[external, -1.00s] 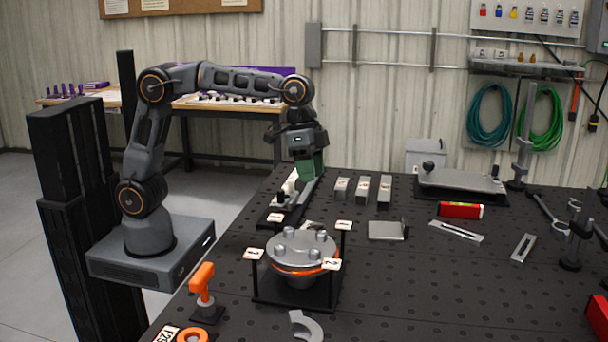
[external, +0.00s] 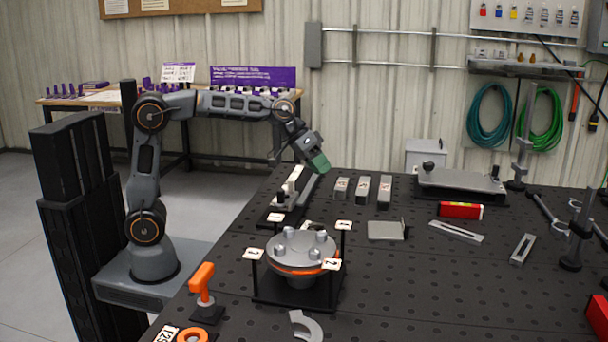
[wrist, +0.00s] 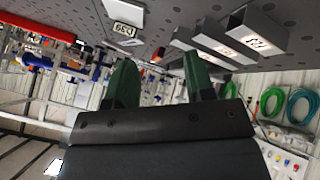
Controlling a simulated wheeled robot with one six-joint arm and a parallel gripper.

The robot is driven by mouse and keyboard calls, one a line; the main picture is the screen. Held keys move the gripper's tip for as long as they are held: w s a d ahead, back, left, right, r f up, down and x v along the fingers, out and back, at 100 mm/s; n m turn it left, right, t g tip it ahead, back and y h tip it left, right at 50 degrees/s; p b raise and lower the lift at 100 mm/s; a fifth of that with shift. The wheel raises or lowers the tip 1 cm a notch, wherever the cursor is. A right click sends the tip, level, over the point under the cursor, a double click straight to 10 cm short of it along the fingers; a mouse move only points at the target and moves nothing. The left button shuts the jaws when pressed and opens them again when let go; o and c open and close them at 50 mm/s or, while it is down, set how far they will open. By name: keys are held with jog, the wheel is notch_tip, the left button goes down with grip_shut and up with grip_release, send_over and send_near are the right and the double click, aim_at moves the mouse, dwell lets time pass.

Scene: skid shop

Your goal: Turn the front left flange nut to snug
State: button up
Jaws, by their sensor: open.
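The flange (external: 290,250) is a round grey disc with an orange ring beneath it, held in a black stand on the table. Several grey nuts stand on its top; a front one (external: 280,250) shows at the left of the disc's near side. Small numbered white tags surround it on posts. My gripper (external: 318,165) is above and behind the flange, tilted down to the right, well apart from it. In the wrist view its two green fingers (wrist: 160,80) are spread with nothing between them. The flange cannot be made out in the wrist view.
Behind the flange stands a grey fixture (external: 290,190). Grey blocks (external: 362,188) sit right of it. An orange-handled tool (external: 202,285) stands front left, and a grey C-shaped part (external: 305,325) lies in front. The table between the flange and the red box (external: 460,211) is partly clear.

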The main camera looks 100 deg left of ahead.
jog(key=shift+n+t+y, duration=0.4)
jog(key=shift+n+y, duration=0.1)
jog(key=shift+n, duration=0.4)
jog(key=shift+s+a+f+b, duration=0.2)
jog(key=shift+s+a, duration=0.05)
jog(key=shift+a, duration=0.4)
jog(key=shift+s+a+f+b, duration=0.15)
jog(key=shift+s+a+b, duration=0.1)
jog(key=shift+a, duration=0.45)
jog(key=shift+s+a+f+b, duration=0.15)
jog(key=shift+s+a+f, duration=0.1)
jog(key=shift+a, duration=0.4)
jog(key=w+d+r+m+h+p, duration=0.1)
jog(key=w+d+r+p, duration=0.1)
jog(key=d+p, duration=0.15)
jog(key=w+d+r+m+h+p, duration=0.1)
jog(key=w+d+r+p, duration=0.15)
jog(key=d, duration=0.25)
notch_tip(320, 180, up, 7)
jog(key=m+g+y+p, duration=0.2)
jog(key=m+g+p, duration=0.7)
jog(key=m+p, duration=0.4)
send_over(287, 228)
jog(key=shift+n, duration=0.3)
notch_tip(287, 228, down, 13)
jog(key=shift+r+p, duration=0.2)
jog(key=shift+p, duration=0.75)
